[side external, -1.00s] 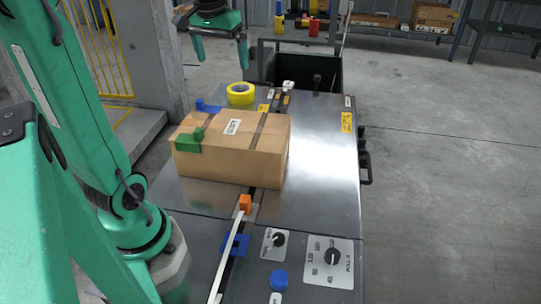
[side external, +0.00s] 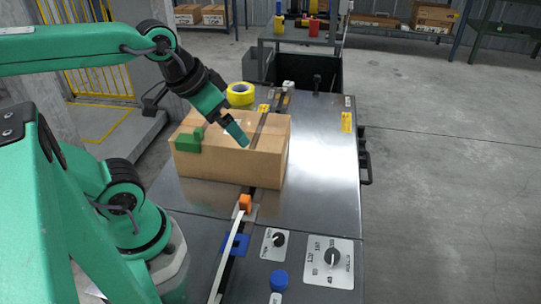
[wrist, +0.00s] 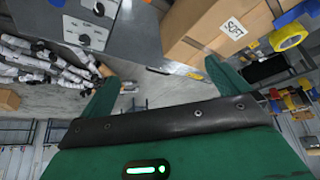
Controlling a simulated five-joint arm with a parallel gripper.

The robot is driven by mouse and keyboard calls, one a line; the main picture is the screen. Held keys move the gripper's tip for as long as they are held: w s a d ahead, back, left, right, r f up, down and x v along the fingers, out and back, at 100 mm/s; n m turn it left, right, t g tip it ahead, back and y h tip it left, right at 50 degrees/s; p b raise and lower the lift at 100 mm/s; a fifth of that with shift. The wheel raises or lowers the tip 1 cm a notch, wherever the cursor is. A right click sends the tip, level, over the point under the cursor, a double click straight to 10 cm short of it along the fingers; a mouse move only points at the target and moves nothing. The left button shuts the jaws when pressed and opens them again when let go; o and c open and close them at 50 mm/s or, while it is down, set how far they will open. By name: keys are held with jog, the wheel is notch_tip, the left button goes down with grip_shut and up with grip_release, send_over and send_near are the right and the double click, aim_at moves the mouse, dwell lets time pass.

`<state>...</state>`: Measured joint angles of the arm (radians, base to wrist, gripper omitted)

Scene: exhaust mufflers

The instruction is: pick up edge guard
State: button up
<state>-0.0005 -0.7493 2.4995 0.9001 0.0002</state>
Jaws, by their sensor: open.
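A green edge guard (side external: 188,140) sits on the near left top corner of the cardboard box (side external: 228,172). A blue edge guard (wrist: 296,13) shows on the box's edge in the wrist view; in the side view my arm hides it. My gripper (side external: 240,139) hangs above the box top in the side view, tilted down to the right, apart from the green guard. In the wrist view my gripper (wrist: 158,75) has its two fingers spread with nothing between them. The green guard does not show in the wrist view.
Yellow tape (side external: 240,93) lies behind the box. An orange block (side external: 244,203) with a white strap, a blue piece (side external: 236,244) and a control panel (side external: 330,262) are in front. The metal table top (side external: 327,160) is clear right of the box.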

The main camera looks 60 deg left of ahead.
jog(key=c, duration=1.3)
jog(key=w+a+r+n+g+y, duration=0.1)
jog(key=w+a+n+g, duration=0.15)
jog(key=a, duration=0.35)
jog(key=w+a+r+n+g, duration=0.1)
jog(key=w+a+n, duration=0.1)
jog(key=w+a, duration=0.35)
jog(key=a+f+n, duration=0.1)
jog(key=a, duration=0.5)
jog(key=s+a+f+n+g, duration=0.1)
jog(key=a+f+n, duration=0.1)
jog(key=a, duration=0.4)
jog(key=a+f+n+g+h, duration=0.1)
jog(key=a, duration=0.5)
jog(key=shift+s+a+f+n, duration=0.25)
jog(key=shift+a, duration=0.1)
jog(key=shift+f, duration=1.3)
jog(key=shift+f, duration=0.1)
